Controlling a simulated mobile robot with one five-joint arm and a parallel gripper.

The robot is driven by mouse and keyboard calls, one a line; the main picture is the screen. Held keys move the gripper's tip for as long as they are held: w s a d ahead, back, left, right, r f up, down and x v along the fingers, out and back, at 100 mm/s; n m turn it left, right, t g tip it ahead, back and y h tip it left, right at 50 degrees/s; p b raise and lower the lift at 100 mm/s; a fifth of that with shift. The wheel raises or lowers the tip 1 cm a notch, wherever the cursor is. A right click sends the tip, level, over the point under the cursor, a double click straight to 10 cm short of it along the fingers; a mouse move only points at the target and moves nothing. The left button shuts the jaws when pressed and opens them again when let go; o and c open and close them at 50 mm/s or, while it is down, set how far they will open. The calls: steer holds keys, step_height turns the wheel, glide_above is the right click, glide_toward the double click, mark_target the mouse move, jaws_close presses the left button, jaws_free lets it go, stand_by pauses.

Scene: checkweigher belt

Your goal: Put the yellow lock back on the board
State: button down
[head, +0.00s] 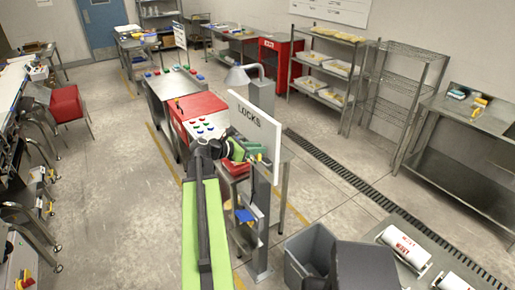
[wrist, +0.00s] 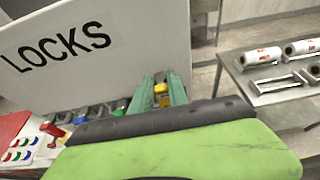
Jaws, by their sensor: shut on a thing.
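The white board marked LOCKS (head: 262,122) stands on a post in the head view. It also fills the upper left of the wrist view (wrist: 130,25). My gripper (head: 246,149) is at the lower part of the board in the head view. In the wrist view, its two green fingers (wrist: 161,92) are shut on the yellow lock (wrist: 162,96), beside the board's lower right. The fingers hide part of the lock. Blue (wrist: 80,121) and green (wrist: 120,107) pieces, seemingly other locks, sit along the board's lower edge. Contact between the yellow lock and board cannot be told.
A red-topped machine with coloured buttons (head: 204,124) stands beyond the board. A grey bin (head: 308,255) is at the lower right of the post. A table with white rolls (wrist: 275,78) is at the right. A blue piece (head: 243,215) is below the board.

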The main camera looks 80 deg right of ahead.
mark_target(257, 156)
steer(key=shift+f+b, duration=2.1)
steer(key=shift+f, duration=0.15)
steer(key=c, duration=1.2)
jaws_free()
steer(key=shift+r, duration=0.1)
steer(key=shift+w+a+r+p, duration=0.2)
steer(key=shift+w+a+p, duration=0.05)
steer(key=shift+w+p, duration=0.05)
steer(key=p+v, duration=0.5)
steer(key=v, duration=1.1)
steer(key=shift+w+a+p, duration=0.25)
steer(key=shift+p, duration=0.1)
